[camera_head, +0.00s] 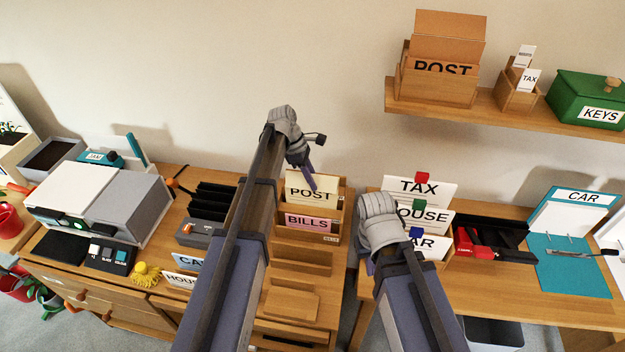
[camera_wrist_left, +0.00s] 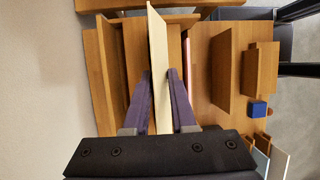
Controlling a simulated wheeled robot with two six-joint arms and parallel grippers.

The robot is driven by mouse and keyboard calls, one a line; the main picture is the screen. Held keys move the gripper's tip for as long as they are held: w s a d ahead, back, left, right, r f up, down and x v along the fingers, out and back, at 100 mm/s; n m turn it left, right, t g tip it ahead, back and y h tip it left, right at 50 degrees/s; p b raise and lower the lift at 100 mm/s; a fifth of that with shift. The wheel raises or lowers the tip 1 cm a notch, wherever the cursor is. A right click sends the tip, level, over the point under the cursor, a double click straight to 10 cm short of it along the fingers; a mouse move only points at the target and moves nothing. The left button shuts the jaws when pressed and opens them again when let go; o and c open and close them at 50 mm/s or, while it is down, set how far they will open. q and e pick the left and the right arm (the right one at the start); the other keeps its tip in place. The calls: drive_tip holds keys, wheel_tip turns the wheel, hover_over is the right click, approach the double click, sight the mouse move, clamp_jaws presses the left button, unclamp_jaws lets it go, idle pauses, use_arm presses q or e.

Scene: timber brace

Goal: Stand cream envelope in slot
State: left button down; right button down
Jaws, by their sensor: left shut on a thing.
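The cream envelope (camera_head: 305,198), which appears to be the one lettered POST, is upright in or just over the wooden sorter (camera_head: 346,208). My left gripper (camera_head: 312,186) points down at it. In the left wrist view my left gripper (camera_wrist_left: 160,85) is shut on the envelope (camera_wrist_left: 158,50), which shows nearly edge-on between wooden dividers (camera_wrist_left: 137,45). Its lower edge is hidden, so I cannot tell how deep it sits. A pink BILLS envelope (camera_head: 307,223) stands in front, its edge visible in the wrist view (camera_wrist_left: 187,62). My right arm's wrist shows at centre right, but its fingers are hidden.
TAX (camera_head: 420,188), HOUSE and CAR cards stand right of the sorter. A black tray (camera_head: 490,240) lies beyond them. A black rack (camera_head: 212,198) stands to the left. A shelf above holds another POST box (camera_head: 440,88). Lower wooden steps (camera_head: 300,262) lie before the sorter.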

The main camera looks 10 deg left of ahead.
use_arm(q)
drive_tip(key=shift+f+b, duration=1.15)
drive_tip(key=shift+f, duration=0.1)
drive_tip(key=shift+c, duration=0.9)
unclamp_jaws()
wheel_tip(320, 180, up, 8)
drive_tip(key=p, duration=0.8)
drive_tip(key=shift+r, duration=0.1)
